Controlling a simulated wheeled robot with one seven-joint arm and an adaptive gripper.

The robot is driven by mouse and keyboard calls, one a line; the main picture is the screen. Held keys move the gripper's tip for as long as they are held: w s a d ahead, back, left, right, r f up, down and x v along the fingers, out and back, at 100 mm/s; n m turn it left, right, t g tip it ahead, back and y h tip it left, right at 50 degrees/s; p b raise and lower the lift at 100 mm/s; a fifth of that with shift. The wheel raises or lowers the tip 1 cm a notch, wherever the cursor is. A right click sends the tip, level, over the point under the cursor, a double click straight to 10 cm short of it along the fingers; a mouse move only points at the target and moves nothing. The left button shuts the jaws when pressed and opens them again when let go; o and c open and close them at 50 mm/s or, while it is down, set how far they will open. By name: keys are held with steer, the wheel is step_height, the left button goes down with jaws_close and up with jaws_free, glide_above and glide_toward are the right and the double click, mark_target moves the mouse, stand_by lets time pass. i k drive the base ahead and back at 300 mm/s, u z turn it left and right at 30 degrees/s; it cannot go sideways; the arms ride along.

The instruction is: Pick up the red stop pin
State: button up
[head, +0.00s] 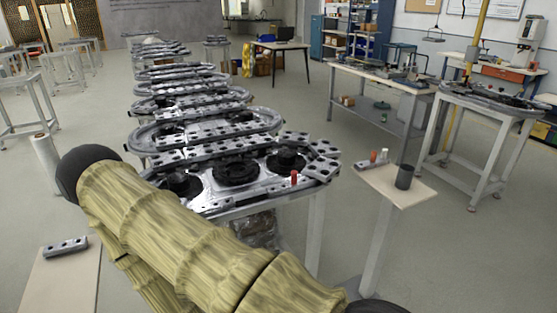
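A small red upright pin (294,178) stands at the near right edge of the ring track table (225,207), beside the track segments. A second small orange-red piece (373,155) stands on a small side stand (397,186) to the right. I cannot tell from looks alone which of the two is the stop pin. My arm, with a bamboo-like surface, crosses the foreground from left to bottom right and hides part of the track table. My gripper is not in view.
The side stand also holds a dark cup (404,177) and a white piece (384,155). A board at lower left (60,280) carries a grey track block (66,246). Workbenches stand at right.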

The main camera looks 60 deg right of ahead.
mark_target(294, 173)
steer(key=i, duration=0.85)
steer(key=z, duration=2.55)
